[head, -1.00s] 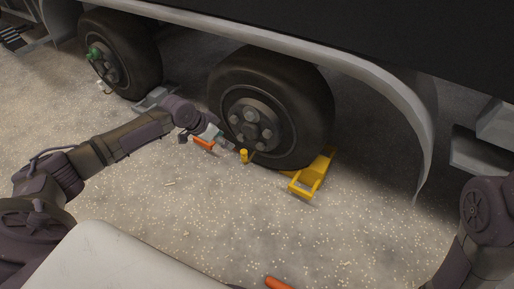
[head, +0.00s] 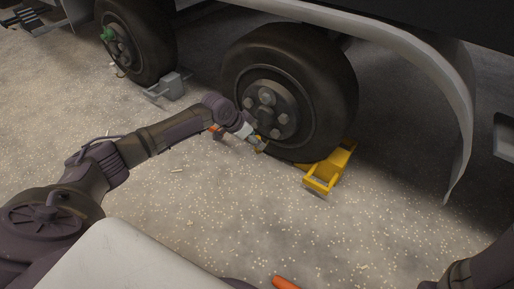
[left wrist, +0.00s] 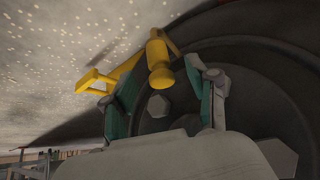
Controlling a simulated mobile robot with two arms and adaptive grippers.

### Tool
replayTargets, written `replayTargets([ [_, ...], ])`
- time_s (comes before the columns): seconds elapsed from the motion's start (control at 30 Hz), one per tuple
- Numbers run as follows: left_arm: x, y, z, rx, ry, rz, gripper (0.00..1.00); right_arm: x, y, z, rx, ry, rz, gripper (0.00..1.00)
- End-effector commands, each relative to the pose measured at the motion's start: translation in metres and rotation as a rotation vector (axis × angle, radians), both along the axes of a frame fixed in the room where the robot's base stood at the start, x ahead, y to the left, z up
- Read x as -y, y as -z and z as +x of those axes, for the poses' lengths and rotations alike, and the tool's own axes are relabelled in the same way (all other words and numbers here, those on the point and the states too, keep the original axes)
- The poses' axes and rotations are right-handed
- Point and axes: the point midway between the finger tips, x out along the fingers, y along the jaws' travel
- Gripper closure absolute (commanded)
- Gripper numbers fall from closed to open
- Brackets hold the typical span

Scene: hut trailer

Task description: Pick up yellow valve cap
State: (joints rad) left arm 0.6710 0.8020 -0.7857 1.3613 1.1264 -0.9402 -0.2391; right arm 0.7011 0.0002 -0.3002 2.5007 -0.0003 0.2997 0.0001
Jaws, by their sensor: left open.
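The yellow valve cap (left wrist: 159,62) shows in the left wrist view, in front of the dark wheel and between the spread fingers of my left gripper (left wrist: 162,92). The gripper is open, and I cannot tell if a finger touches the cap. In the head view the left gripper (head: 254,140) is at the lower front of the nearer wheel (head: 340,90). There the cap (head: 260,146) is small and partly hidden by the gripper.
A yellow wheel chock (head: 325,172) stands against the nearer tyre on the right. A grey chock (head: 168,88) is by the farther wheel (head: 155,45), which has a green cap (head: 107,34). The trailer fender (head: 440,80) overhangs. The speckled ground in front is clear.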

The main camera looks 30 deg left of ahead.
Motion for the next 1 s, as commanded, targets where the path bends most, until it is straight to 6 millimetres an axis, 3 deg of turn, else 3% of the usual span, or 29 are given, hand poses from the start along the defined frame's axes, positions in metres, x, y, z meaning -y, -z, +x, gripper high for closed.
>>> replayTargets([
  [0.03,0.0023,0.0132,0.0043,0.001,0.0,-0.001,0.41,0.0,0.0145,0.0,0.0,0.0,0.0,0.25],
  [0.1,0.0041,0.0176,0.0077,0.001,-0.001,0.0,0.41,0.0,0.0196,-0.0001,0.0,0.0,0.0,0.25],
  [0.37,0.0052,0.0166,0.0097,0.0,-0.001,0.001,0.41,0.0,0.0188,0.0001,-0.001,0.0,0.0,0.25],
  [0.4,0.0051,0.0166,0.0096,0.0,-0.001,0.001,0.43,0.0,0.0187,0.0,0.0,0.0,0.0,0.25],
  [0.67,0.005,0.0168,0.0095,0.0,-0.001,0.001,0.85,0.0,0.0187,0.0,0.0,0.0,0.0,0.25],
  [1.0,0.0052,0.0165,0.0095,0.0,-0.001,0.001,0.86,0.0,0.0184,0.0002,-0.001,0.0,0.0,0.25],
])
